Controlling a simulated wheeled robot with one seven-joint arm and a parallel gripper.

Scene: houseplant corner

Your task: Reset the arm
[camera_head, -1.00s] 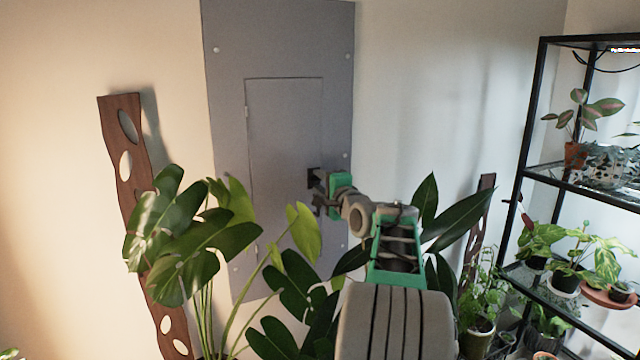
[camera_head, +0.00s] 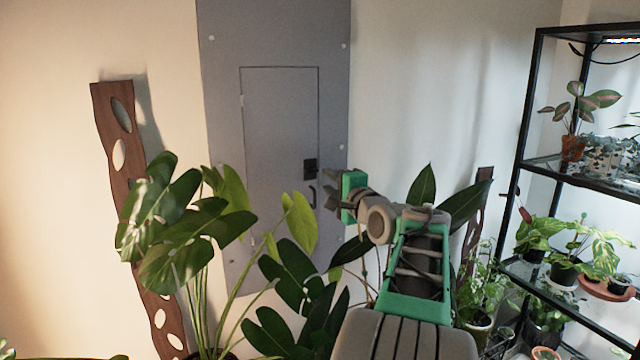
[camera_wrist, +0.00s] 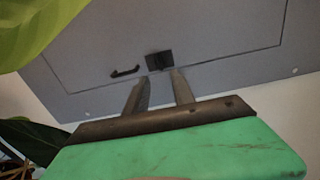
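My gripper (camera_head: 330,190) is in front of the grey wall panel (camera_head: 225,150), just right of its door's latch and apart from the handle. In the wrist view, the two fingers of my gripper (camera_wrist: 158,92) stand apart with an empty gap between them. The panel's inner door (camera_head: 275,120) looks closed. It has a black latch (camera_head: 311,166) and a small dark handle (camera_head: 313,196) below it. The latch (camera_wrist: 159,61) and the handle (camera_wrist: 125,71) also show in the wrist view beyond the fingertips.
A broad-leaved plant (camera_head: 185,225) stands left of my arm, and dark leaves (camera_head: 290,285) rise below it. A black shelf rack (camera_head: 525,130) with potted plants stands at right. A wooden board with holes (camera_head: 118,130) leans on the left wall. The wall above my arm is clear.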

